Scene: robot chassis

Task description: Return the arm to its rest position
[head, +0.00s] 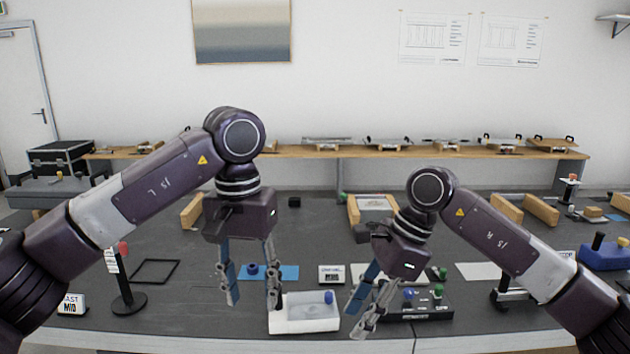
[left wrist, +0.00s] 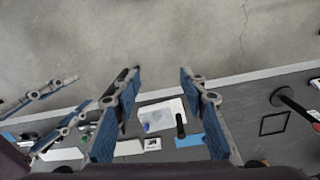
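My left arm (head: 150,190) comes in from the left, bends at a raised elbow and hangs its gripper (head: 250,298) downward over the table. The left gripper's two fingers are spread with nothing between them. In the left wrist view the same gripper (left wrist: 158,75) shows open, its fingertips near the table's front edge. My right arm (head: 510,250) comes in from the right, with its gripper (head: 357,318) pointing down and to the left. Its fingers are apart and look empty. In the left wrist view the right gripper (left wrist: 40,120) is at the left, also spread.
A white tray (head: 302,322) with a blue knob (head: 328,297) stands by the left gripper. A black block (head: 425,311) with coloured knobs lies behind the right gripper. A black stand (head: 128,304) and an empty black frame (head: 155,272) are at the left. A wooden shelf (head: 340,153) runs behind.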

